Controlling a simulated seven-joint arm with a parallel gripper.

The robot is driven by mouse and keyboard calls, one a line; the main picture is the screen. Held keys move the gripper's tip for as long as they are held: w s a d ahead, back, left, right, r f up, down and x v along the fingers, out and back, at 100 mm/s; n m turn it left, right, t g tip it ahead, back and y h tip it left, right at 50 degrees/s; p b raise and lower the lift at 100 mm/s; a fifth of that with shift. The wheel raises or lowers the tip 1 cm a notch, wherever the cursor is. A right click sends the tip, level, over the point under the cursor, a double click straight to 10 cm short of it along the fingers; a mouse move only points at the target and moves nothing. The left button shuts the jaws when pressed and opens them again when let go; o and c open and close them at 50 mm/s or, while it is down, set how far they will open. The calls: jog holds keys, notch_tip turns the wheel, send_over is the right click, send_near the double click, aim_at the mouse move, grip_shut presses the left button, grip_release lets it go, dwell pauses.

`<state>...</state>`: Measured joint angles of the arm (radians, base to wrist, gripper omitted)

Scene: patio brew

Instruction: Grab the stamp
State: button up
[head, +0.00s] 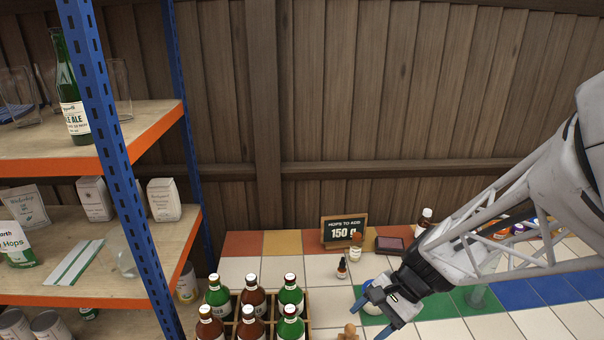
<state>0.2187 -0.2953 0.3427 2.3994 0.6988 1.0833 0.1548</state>
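A small light-brown wooden knob (349,331), which looks like the handle of a stamp, shows at the bottom edge of the head view. Its lower part is cut off by the frame, so I cannot be sure what it is. My gripper (373,317) is above the tiled counter, to the right of the knob and apart from it in the picture. Its two blue-tipped fingers are spread, with nothing seen between them. A dark red ink pad (390,244) lies farther back on the counter.
A crate (308,318) of several green and brown bottles stands left of the knob. Small bottles (342,268) and a "150 g" sign (344,231) stand behind. A shelf (100,290) fills the left.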

jog(key=w+d+f+m+t+y, duration=0.1)
jog(key=w+f+m+t+y, duration=0.2)
jog(key=f+m, duration=0.35)
jog(key=m+t+y, duration=0.2)
jog(key=m, duration=0.3)
send_near(343, 338)
jog(key=a+r, duration=0.2)
jog(key=r, duration=0.1)
jog(key=shift+w+a+r, duration=0.1)
jog(key=shift+w, duration=0.05)
jog(key=shift+w+f+m, duration=0.2)
jog(key=shift+f+m, duration=0.25)
jog(key=shift+x, duration=1.15)
jog(key=shift+f, duration=0.1)
jog(key=shift+x, duration=2.55)
